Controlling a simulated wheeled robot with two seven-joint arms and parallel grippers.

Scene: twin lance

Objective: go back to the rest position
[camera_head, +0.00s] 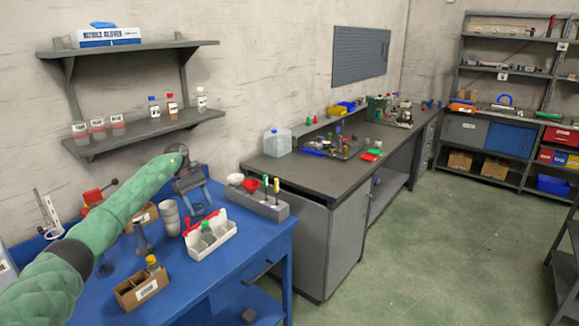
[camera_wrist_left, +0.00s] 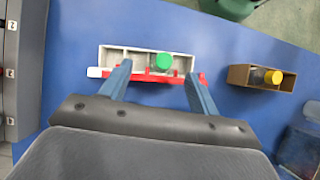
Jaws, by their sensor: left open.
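My left gripper (camera_head: 196,206) hangs above the blue table at the end of my green arm in the head view. Its two blue fingers stand apart with nothing between them; the wrist view shows this too (camera_wrist_left: 158,75). Beyond the fingertips is a white compartment tray (camera_head: 214,245) with a red strip along one edge. It also shows in the wrist view (camera_wrist_left: 117,56). A bottle with a green cap (camera_wrist_left: 164,61) stands in one compartment. The gripper appears above the tray and apart from it. My right gripper is in neither view.
A cardboard box (camera_head: 127,298) with a yellow-capped bottle stands at the table's front. A grey tool holder (camera_head: 262,207) is to the right. A wall shelf (camera_head: 150,128) with bottles hangs behind.

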